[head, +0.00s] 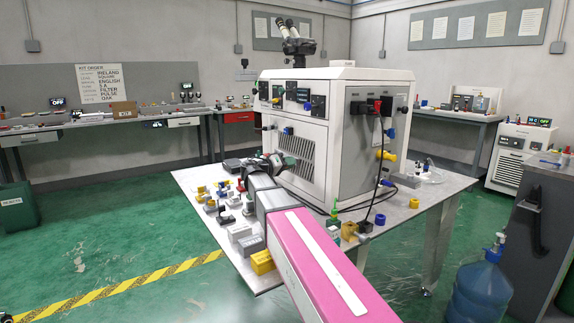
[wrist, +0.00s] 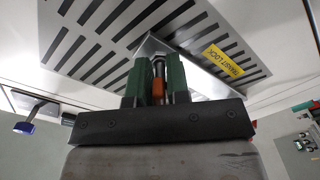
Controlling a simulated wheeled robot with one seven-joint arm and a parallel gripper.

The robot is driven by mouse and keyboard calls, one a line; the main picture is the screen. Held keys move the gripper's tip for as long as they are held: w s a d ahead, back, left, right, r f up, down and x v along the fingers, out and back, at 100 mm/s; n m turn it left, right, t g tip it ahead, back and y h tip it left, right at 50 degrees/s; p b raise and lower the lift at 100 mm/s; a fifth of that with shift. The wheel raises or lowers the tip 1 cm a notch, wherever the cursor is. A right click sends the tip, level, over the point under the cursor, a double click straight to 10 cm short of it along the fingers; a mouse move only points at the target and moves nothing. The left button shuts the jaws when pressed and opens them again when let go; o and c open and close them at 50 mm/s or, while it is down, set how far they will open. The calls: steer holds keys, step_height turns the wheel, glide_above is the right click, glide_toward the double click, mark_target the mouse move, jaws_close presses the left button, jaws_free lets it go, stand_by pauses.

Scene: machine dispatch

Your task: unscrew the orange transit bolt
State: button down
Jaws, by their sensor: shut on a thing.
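The orange transit bolt (wrist: 158,88) shows in the wrist view between the two green fingers of my gripper (wrist: 158,80). The fingers are shut on it, one on each side. The bolt's dark upper part runs up toward a plain metal plate on the machine's slotted panel. A yellow "TRANSIT LOCK" label (wrist: 223,60) is on the panel to the right. In the head view my gripper (head: 284,163) is at the vented side of the white machine (head: 305,135); the bolt is hidden there.
The table (head: 258,283) holds many small connectors and blocks in front of the machine, under my arm. Black cables (head: 372,208) hang at the machine's right side. A blue water jug (head: 480,290) stands on the floor at right. Green floor at left is open.

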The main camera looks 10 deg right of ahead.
steer(key=shift+n, duration=1.1)
steer(key=n, duration=0.5)
steer(key=n, duration=0.5)
steer(key=shift+r, duration=0.1)
